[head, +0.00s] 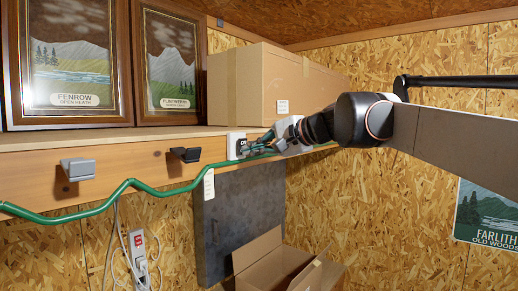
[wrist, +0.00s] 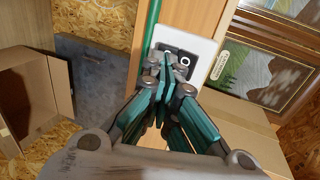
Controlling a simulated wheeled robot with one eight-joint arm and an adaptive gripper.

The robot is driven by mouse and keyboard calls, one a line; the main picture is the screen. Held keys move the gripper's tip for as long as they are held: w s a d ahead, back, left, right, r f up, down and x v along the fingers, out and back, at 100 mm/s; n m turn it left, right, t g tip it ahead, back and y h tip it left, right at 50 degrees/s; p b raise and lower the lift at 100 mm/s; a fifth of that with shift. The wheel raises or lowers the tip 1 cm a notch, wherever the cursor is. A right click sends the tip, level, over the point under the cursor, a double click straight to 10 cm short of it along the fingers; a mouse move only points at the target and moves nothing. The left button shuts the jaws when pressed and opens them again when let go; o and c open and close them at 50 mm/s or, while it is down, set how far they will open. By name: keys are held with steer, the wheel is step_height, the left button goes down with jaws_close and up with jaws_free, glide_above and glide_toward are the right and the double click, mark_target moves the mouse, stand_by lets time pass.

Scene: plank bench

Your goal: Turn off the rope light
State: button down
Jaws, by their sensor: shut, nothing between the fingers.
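The green rope light (head: 95,208) runs in waves along the wooden shelf front in the head view. It also shows as a green strip in the wrist view (wrist: 147,45). I cannot tell if it is lit. A white switch plate with a black rocker (head: 236,146) is on the shelf front. In the wrist view, the white switch plate (wrist: 205,47) shows the rocker's round mark right of my fingertips. My gripper (head: 253,147) is shut and empty, its tips (wrist: 163,66) in front of the rocker and covering part of it. I cannot tell whether they touch it.
Two framed pictures (head: 71,58) and a cardboard box (head: 270,85) stand on the shelf. Two hooks (head: 78,168) are on its front. Below are a grey panel (head: 240,220), an open carton (head: 265,262) and an outlet with cables (head: 138,242).

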stand_by(0.3)
steer(key=shift+r+p, duration=0.7)
steer(key=shift+r, duration=0.05)
